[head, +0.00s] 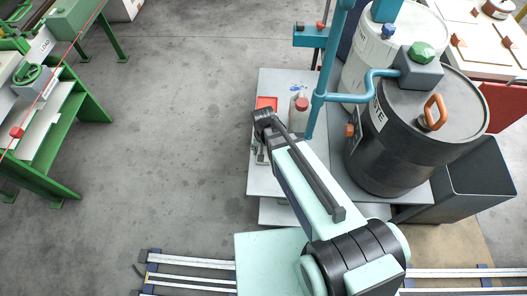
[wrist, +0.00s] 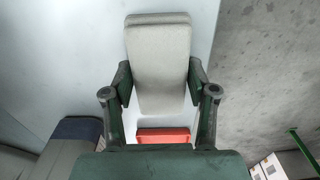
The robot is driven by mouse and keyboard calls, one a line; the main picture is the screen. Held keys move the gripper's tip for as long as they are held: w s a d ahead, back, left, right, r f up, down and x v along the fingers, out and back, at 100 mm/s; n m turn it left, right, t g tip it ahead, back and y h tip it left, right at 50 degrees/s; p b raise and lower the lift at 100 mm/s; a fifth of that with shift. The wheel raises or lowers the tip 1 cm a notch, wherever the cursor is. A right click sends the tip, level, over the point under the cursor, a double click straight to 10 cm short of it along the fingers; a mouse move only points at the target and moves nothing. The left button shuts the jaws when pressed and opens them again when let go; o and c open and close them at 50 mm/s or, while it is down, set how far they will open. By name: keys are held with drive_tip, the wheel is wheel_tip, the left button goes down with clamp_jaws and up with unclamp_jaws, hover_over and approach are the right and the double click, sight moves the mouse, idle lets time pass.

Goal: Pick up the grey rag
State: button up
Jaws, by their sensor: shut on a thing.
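The grey rag (wrist: 159,58) is a pale, folded, block-like cloth in the wrist view. It sits between the two dark green fingers of my gripper (wrist: 160,78), which are shut on its sides. The pale bench top lies behind and below it; I cannot tell whether the rag still touches that surface. In the head view my arm covers most of the gripper, and the rag cannot be made out clearly.
A red item (head: 265,103) lies on the pale bench (head: 283,80), and a red-topped container (head: 299,112) stands to its right. A blue pipe (head: 322,85) rises beside a black drum (head: 385,140). Open floor (head: 180,130) lies left.

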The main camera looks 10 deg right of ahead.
wheel_tip(320, 180, up, 20)
idle(0.8)
